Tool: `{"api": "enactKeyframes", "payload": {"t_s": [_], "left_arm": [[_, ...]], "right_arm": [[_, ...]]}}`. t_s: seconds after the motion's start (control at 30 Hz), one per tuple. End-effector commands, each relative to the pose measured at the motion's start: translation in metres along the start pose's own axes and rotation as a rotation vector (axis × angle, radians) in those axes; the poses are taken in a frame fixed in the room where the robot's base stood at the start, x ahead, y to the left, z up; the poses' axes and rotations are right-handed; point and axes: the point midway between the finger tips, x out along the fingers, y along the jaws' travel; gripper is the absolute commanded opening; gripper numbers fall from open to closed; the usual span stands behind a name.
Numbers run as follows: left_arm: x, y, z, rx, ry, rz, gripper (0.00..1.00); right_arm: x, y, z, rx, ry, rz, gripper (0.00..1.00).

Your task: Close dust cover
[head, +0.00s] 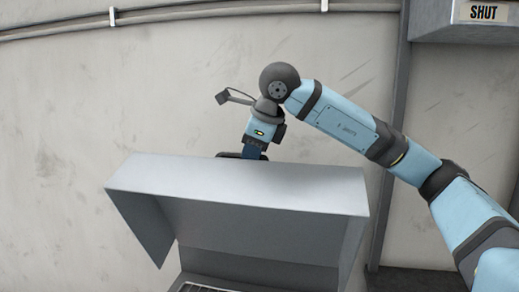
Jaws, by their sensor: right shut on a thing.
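The dust cover (240,182) is a grey sheet-metal hood in the lower middle of the head view. It stands raised and tilted, with its side flaps and underside showing. Below it, part of the grey housing (215,266) shows, with a dark ribbed strip at the bottom edge. My right gripper (250,155) points down at the cover's far top edge, left of the edge's middle. It is shut on the dust cover, as far as shows; its fingertips are partly hidden behind that edge. My left gripper is not in view.
A vertical post (394,120) stands right of the cover, behind my right arm. A pipe (200,13) runs along the wall's top. The space left of the cover is clear.

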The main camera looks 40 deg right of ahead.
Motion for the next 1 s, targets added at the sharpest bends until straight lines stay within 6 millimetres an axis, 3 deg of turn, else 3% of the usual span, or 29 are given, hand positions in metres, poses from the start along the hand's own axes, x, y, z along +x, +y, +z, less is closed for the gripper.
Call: {"api": "enactKeyframes", "payload": {"t_s": [0.1, 0.3, 0.8, 0.83, 0.9, 0.93, 1.0], "left_arm": [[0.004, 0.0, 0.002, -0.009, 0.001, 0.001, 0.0], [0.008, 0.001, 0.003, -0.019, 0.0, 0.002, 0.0], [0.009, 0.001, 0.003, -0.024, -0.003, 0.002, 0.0], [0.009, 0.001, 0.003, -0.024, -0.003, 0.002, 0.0], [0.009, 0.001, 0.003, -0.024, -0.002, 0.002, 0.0], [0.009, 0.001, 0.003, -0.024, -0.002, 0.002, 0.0], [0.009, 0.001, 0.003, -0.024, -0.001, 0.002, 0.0]], "right_arm": [[0.004, 0.026, -0.001, -0.007, 0.001, 0.004, 0.0], [0.005, 0.049, -0.002, -0.004, 0.004, 0.004, 0.0], [0.004, 0.056, -0.001, -0.003, 0.003, 0.005, 0.0], [0.004, 0.056, -0.001, -0.003, 0.003, 0.005, 0.19], [0.004, 0.056, -0.001, -0.002, 0.003, 0.005, 0.35], [0.004, 0.056, -0.001, -0.002, 0.003, 0.005, 0.42], [0.004, 0.055, -0.001, -0.002, 0.002, 0.004, 0.42]]}}
